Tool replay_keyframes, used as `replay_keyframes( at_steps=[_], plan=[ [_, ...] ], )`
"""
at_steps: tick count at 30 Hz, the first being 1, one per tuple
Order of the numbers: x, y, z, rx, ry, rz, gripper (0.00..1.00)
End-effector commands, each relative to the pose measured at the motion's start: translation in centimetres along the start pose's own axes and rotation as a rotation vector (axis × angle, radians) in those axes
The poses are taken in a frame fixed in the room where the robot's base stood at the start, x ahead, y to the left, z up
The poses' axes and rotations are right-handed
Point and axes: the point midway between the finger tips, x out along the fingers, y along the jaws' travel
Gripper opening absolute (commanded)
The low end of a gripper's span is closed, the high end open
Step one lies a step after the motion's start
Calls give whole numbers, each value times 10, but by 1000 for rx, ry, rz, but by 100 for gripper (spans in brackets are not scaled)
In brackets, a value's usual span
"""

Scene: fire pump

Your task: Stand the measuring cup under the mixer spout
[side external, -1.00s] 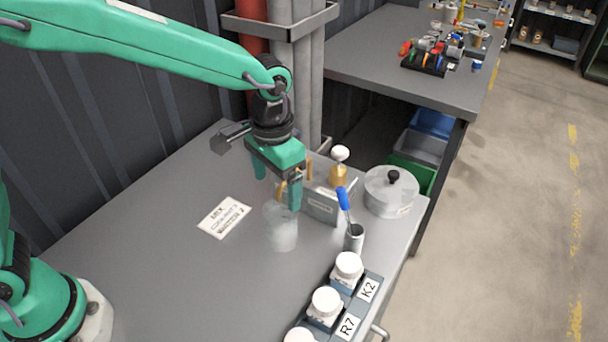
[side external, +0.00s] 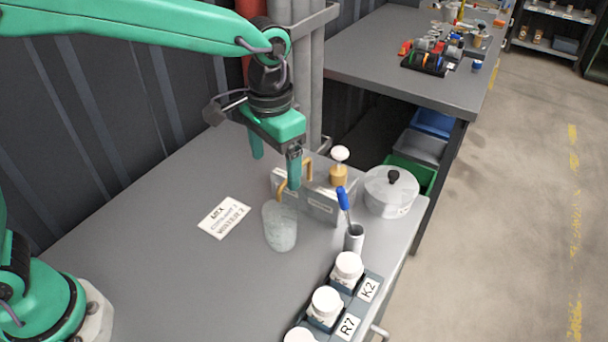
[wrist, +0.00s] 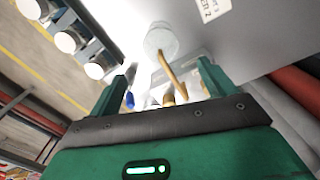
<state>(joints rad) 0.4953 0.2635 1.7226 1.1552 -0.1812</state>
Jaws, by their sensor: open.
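The measuring cup (side external: 280,230) is clear, with a frosted look, and stands upright on the grey bench. It also shows in the wrist view (wrist: 161,40). The mixer (side external: 322,208) is a low grey box with labels just behind and right of the cup. Its curved brass spout (side external: 282,188) seems to end at the cup's mouth; the wrist view also shows this spout (wrist: 172,74) reaching to the cup. My green gripper (side external: 276,170) is open and empty, above and behind the cup. One finger hides part of the spout.
A white-topped brass pump bottle (side external: 339,168), a lidded pot (side external: 391,192) and a small metal holder (side external: 354,238) with a blue-handled tool stand at right. White-capped jars (side external: 326,302) line the front right. A printed card (side external: 224,217) lies left; the front-left bench is clear.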

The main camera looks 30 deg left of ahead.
Motion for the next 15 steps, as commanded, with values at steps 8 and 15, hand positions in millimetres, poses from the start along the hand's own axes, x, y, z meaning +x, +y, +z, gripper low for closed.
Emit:
replay_keyframes(
  at_steps=[8, 15],
  plan=[
    [-6, -8, 5, -11, 16, 3, 83],
    [-27, -37, 27, -50, 76, 10, 83]
  ],
)
